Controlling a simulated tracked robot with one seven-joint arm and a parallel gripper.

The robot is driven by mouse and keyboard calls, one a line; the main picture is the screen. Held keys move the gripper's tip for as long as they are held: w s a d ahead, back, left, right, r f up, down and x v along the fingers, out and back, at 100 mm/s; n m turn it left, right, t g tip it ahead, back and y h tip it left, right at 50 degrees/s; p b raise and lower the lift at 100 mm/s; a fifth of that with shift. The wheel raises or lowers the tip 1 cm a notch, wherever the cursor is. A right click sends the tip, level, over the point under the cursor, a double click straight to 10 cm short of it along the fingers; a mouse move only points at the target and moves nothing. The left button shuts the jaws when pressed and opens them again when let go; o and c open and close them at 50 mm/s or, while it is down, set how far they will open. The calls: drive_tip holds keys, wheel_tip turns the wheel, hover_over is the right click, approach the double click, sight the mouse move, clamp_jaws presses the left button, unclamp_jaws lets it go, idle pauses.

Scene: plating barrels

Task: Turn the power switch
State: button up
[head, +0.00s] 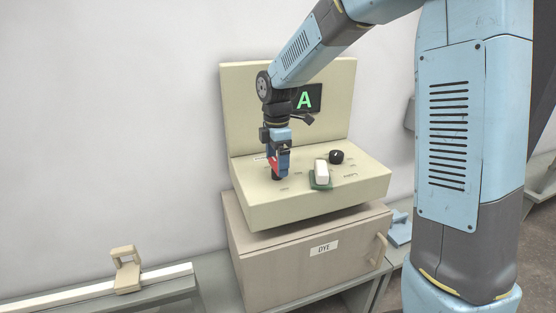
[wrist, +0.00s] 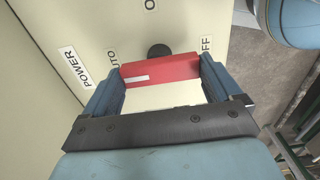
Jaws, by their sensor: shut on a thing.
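The power switch has a red bar handle (wrist: 160,71) with a white stripe on its left part, and a black round part (wrist: 158,50) shows beside it. The bar lies crosswise between the fingers of my gripper (wrist: 161,85), which is shut on it. The stripe is on the side of the AUTO label (wrist: 114,58); the OFF label (wrist: 206,46) is past the right end. A POWER label (wrist: 75,67) is at left. In the head view my gripper (head: 278,165) points down at the sloped panel, with a bit of red showing at its fingers.
On the cream console (head: 265,213), a white block handle (head: 321,172) on a green base and a black knob (head: 336,157) stand right of my gripper. A screen (head: 314,96) shows a green A. The console sits on a cabinet (head: 290,276) with a DYE label.

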drive_tip(key=shift+w+d+r, duration=0.1)
drive_tip(key=shift+w+r, duration=0.1)
drive_tip(key=shift+w, duration=0.05)
drive_tip(key=o, duration=0.7)
drive_tip(key=shift+o, duration=0.2)
wheel_tip(320, 180, up, 14)
drive_tip(key=shift+f, duration=0.2)
drive_tip(key=shift+s, duration=0.1)
drive_tip(key=s+d+m+t, duration=0.2)
drive_tip(key=s+d+m, duration=0.7)
drive_tip(key=s, duration=0.4)
drive_tip(key=s+d+m+t, duration=0.3)
drive_tip(key=s+d+m, duration=0.6)
drive_tip(key=s+m, duration=0.3)
drive_tip(key=shift+s+d+f+t, duration=0.3)
drive_tip(key=shift+s+f, duration=0.1)
drive_tip(key=shift+s, duration=0.4)
